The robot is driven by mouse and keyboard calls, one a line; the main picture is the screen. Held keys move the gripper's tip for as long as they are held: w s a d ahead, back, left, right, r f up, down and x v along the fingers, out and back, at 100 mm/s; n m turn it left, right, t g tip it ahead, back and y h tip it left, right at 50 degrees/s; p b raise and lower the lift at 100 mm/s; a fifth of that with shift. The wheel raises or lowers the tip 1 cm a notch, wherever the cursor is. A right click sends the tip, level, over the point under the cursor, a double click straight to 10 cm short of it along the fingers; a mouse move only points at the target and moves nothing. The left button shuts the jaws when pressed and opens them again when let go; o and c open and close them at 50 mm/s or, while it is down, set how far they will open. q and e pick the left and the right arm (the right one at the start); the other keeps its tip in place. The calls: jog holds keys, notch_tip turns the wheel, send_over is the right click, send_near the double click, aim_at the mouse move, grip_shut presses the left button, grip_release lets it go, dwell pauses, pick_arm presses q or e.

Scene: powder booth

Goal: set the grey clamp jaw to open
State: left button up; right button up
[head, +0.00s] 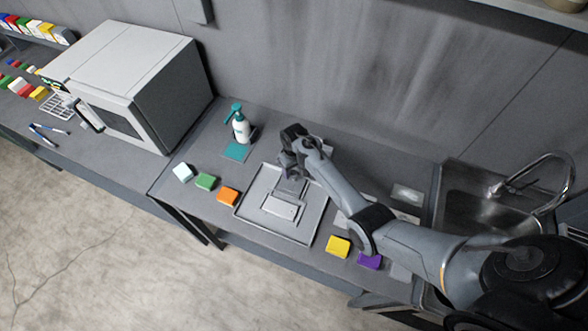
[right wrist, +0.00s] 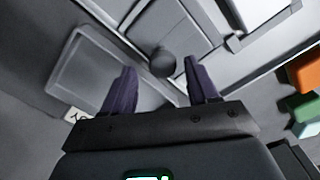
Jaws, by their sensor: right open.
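A grey clamp fixture (head: 284,205) sits on a square grey tray (head: 247,218) on the bench; a pale block lies in it. My right gripper (head: 290,174) is over the back edge of the tray, by the back of the fixture, and covers part of it. In the right wrist view my right gripper (right wrist: 160,88) is open, its two dark fingers apart. A round dark knob (right wrist: 162,61) shows between and just beyond the fingertips; I cannot tell whether they touch it. The jaw's own position is hard to make out. My left gripper is not in view.
A spray bottle (head: 240,128) stands behind the tray at left. Green (head: 206,181), orange (head: 228,196), yellow (head: 338,246) and purple (head: 370,261) blocks lie near the front edge. A microwave-like box (head: 130,80) is at left, a sink (head: 470,205) at right.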

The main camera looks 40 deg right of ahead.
notch_tip(320, 180, up, 10)
jog(key=shift+r, duration=0.15)
dwell(0.3)
dwell(0.4)
